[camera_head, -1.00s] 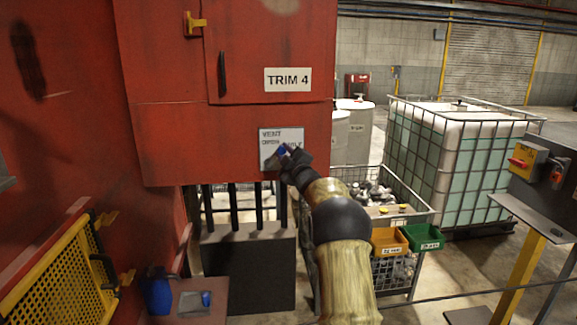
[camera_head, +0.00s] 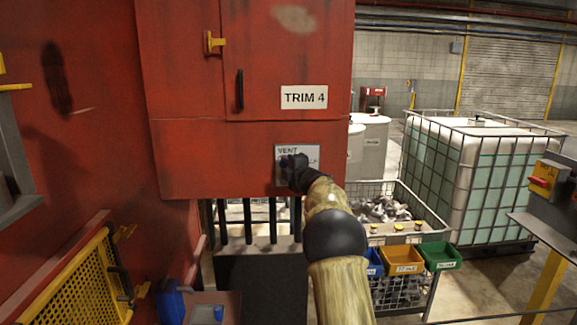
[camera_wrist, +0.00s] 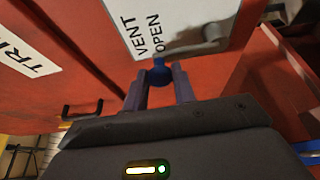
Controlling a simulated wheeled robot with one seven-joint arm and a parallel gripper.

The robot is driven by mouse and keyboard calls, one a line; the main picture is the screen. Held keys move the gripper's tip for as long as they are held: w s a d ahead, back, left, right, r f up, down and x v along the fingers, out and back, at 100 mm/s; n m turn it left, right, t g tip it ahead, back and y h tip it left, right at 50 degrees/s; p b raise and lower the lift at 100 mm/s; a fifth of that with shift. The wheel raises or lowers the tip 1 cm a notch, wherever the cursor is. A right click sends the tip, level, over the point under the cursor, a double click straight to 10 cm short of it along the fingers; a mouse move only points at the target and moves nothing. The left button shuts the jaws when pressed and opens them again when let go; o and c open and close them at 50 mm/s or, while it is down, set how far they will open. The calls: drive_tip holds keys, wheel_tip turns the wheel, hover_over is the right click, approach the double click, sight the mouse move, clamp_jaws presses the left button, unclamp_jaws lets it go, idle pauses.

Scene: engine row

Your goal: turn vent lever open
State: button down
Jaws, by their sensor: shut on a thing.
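The white vent plate (camera_head: 284,151) is on the lower red cabinet panel; in the wrist view it (camera_wrist: 135,22) reads VENT and OPEN. My gripper (camera_wrist: 160,80) is at the plate's edge, its two fingers shut on a blue knob (camera_wrist: 159,72), which looks like the grip of the vent lever. A grey metal part (camera_wrist: 211,37) stands on the plate to the right, and I cannot tell how it joins the knob. In the head view my gripper (camera_head: 288,174) is dark and covers the plate's middle, hiding the lever and its angle.
The TRIM 4 door (camera_head: 275,60) with a black handle is above the plate. Black vertical bars (camera_head: 248,220) stand below the panel. A wire bin (camera_head: 430,222) with blue, yellow and green boxes and a caged tank (camera_head: 480,180) are at right. A yellow mesh guard (camera_head: 80,285) is lower left.

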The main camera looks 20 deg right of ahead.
drive_tip(key=shift+a, duration=0.1)
drive_tip(key=c, duration=1.1)
unclamp_jaws()
drive_tip(key=shift+c, duration=0.2)
drive_tip(key=shift+s+f+b, duration=0.1)
drive_tip(key=shift+s+b, duration=0.3)
drive_tip(key=s+d+b, duration=0.2)
drive_tip(key=s+b, duration=0.3)
drive_tip(key=s, duration=1.1)
drive_tip(key=shift+s+b, duration=0.2)
drive_tip(key=shift+b, duration=0.2)
